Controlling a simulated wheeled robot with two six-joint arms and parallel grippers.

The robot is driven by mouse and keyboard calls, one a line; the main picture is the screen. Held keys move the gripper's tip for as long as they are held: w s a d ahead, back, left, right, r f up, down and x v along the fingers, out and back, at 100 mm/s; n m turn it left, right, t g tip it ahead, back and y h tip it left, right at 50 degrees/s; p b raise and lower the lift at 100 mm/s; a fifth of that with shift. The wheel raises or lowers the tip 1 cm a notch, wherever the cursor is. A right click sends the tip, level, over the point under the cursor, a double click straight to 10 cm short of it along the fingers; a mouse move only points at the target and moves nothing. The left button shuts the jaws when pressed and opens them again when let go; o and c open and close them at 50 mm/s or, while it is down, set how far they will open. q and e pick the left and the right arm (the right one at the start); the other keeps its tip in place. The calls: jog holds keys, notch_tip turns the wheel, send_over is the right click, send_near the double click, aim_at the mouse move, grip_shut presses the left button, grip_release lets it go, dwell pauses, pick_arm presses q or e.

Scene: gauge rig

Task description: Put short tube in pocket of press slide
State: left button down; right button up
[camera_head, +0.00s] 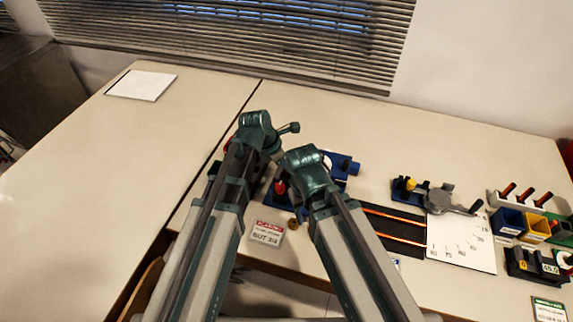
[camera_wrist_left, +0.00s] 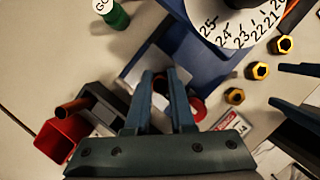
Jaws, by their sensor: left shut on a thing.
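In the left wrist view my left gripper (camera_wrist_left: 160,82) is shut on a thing. The fingers hide most of it, and I cannot make out whether it is the short tube. Its fingertips are over a blue fixture (camera_wrist_left: 196,62) with a grey plate, beside a red round part (camera_wrist_left: 198,108). I cannot single out the press slide or its pocket. My right gripper (camera_wrist_left: 277,85) comes in from the right with its fingers apart and nothing seen between them. In the head view the arms hide both fingertips and much of the blue fixture (camera_head: 338,166).
A numbered dial (camera_wrist_left: 245,25), a green GO plug (camera_wrist_left: 115,17) and yellow hex pieces (camera_wrist_left: 235,96) surround the fixture. A red bin (camera_wrist_left: 60,138) and a copper-coloured tube (camera_wrist_left: 72,108) are at lower left. Coloured bins (camera_head: 508,221) stand right; the left table is mostly clear.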

pick_arm(q)
jog(key=c, duration=0.7)
grip_release()
jog(key=p+v, duration=1.2)
jog(key=v, duration=0.1)
jog(key=shift+s+a+r+p, duration=0.1)
jog(key=shift+a+r+p, duration=0.05)
jog(key=shift+r+p, duration=0.25)
pick_arm(e)
notch_tip(320, 180, up, 13)
jog(key=shift+f, duration=0.15)
